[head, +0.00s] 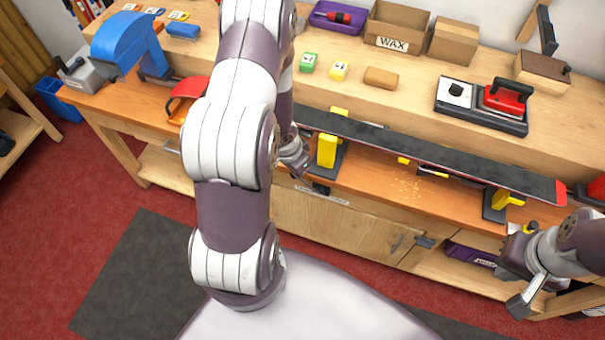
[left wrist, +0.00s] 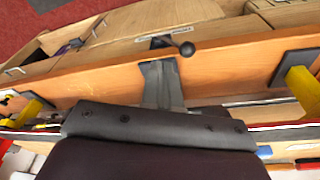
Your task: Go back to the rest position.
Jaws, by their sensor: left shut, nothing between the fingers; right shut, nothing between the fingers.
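My left arm rises through the middle of the head view and bends down behind itself to the bench. My left gripper (head: 304,172) is partly hidden by that arm. In the left wrist view its fingers (left wrist: 164,85) are together and empty, above the orange bench top (left wrist: 95,82) close to a dark knob (left wrist: 186,49) at the front edge. My right gripper (head: 508,268) is at the lower right of the head view, in front of the bench. It is shut and holds nothing; its fingertips show poorly.
A long dark ski or board (head: 420,150) lies across yellow supports (head: 327,150) on the bench, close to my left gripper. Red floor (head: 60,215) is open at left.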

